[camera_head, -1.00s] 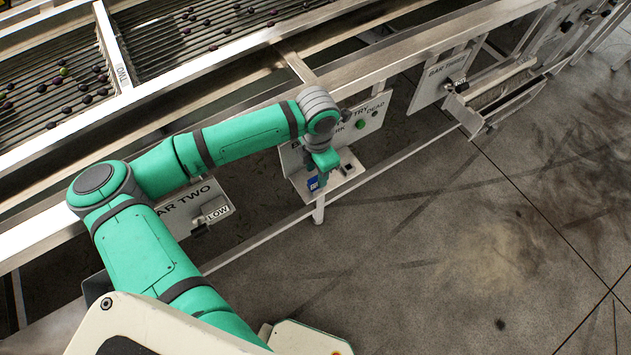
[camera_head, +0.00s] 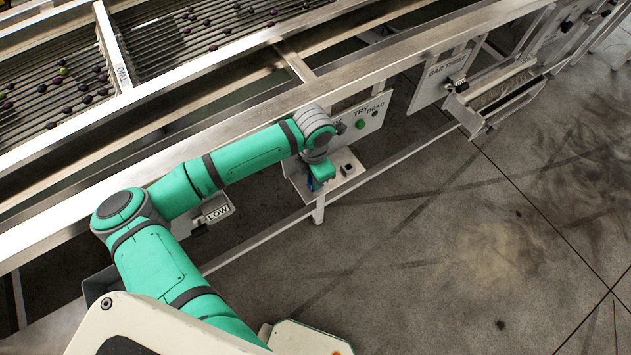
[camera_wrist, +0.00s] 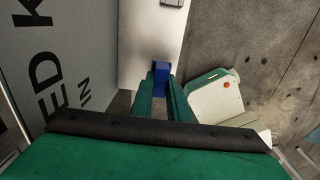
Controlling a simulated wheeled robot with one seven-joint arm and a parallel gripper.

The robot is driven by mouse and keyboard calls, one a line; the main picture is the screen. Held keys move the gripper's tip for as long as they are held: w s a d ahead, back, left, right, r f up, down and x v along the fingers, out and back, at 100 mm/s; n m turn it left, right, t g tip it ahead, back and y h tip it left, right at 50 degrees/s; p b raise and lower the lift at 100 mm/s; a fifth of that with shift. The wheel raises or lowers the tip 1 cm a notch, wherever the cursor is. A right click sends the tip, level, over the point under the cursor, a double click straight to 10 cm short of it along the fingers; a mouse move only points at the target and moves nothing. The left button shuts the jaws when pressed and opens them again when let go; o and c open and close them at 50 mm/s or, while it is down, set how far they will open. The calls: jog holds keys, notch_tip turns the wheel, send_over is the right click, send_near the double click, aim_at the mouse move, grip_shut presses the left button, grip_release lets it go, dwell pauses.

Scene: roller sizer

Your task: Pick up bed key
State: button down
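A small blue piece, which looks like the bed key (camera_head: 311,184), stands on a pale shelf (camera_head: 344,184) under the conveyor frame in the head view. My gripper (camera_head: 317,181) points down right at it and partly covers it. In the wrist view the blue key (camera_wrist: 161,73) shows between the tips of my two green fingers (camera_wrist: 161,84). The fingers stand apart with the key between them; whether they touch it I cannot tell. The key's lower part is hidden.
A grey panel with lettering (camera_wrist: 55,60) is close on the left in the wrist view. A green button (camera_head: 360,124) sits on the panel behind the shelf. A metal rail (camera_head: 268,234) runs along the front. The concrete floor at right is clear.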

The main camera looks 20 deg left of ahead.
jog(key=shift+r, duration=0.1)
jog(key=shift+r, duration=0.6)
jog(key=s+d+r, duration=0.3)
jog(key=s+r, duration=0.3)
jog(key=s+d+r, duration=0.2)
jog(key=s+r, duration=0.3)
jog(key=s, duration=0.1)
jog(key=shift+s+d+r, duration=0.35)
jog(key=shift+s+d, duration=0.05)
